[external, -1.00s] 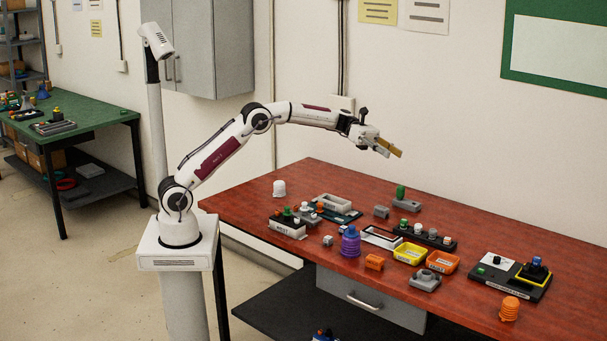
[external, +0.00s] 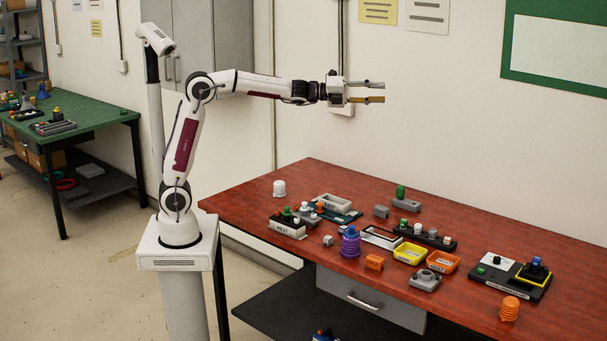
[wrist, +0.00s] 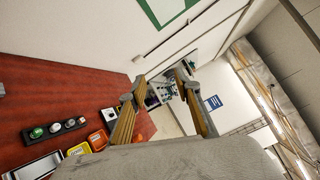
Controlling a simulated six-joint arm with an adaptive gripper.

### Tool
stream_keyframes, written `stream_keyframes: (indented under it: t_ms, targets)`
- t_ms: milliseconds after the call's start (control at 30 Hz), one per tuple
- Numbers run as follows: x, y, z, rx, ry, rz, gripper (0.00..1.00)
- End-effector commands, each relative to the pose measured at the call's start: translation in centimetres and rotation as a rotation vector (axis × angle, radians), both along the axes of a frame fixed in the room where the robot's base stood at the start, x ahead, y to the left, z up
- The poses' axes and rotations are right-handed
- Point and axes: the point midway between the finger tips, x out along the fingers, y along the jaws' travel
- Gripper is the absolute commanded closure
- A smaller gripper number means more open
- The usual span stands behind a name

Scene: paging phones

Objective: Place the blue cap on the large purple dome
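The large purple dome (external: 350,245) is a ribbed, stepped piece standing upright near the front middle of the red table. Its narrow top looks bluish-purple, and I cannot tell whether a separate cap sits there. A small blue cap-like piece (external: 537,262) tops a black part on the panel at the table's right. I cannot tell if it is the task's cap. My gripper (external: 384,92) is high above the table's back, pointing right and level. Its two fingers are apart with nothing between them; the wrist view also shows the open gripper (wrist: 158,90).
The red table (external: 460,306) also holds a yellow bin (external: 411,254), an orange bin (external: 443,262), a black strip with coloured knobs (external: 425,238), an orange ribbed piece (external: 510,309) and a white dome (external: 279,188). The air around my gripper is clear; the wall is behind.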

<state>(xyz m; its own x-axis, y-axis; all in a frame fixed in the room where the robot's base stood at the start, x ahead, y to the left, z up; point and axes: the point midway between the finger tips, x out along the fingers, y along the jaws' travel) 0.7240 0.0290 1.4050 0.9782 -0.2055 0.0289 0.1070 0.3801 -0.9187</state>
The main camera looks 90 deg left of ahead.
Motion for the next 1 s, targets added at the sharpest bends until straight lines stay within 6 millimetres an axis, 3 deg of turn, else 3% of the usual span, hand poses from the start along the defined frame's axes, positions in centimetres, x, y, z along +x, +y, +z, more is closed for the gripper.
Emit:
stream_keyframes:
  t_ms: [200, 467, 733, 1000]
  targets:
    - [-4.5, 2.0, -0.2, -0.254, 0.098, 0.154, 0.67]
    - [-10.8, 3.9, -2.9, -0.566, 0.224, 0.332, 0.67]
    - [-18.6, 4.6, -8.0, -0.886, 0.365, 0.516, 0.67]
    - [-27.5, 3.7, -14.5, -1.194, 0.522, 0.705, 0.67]
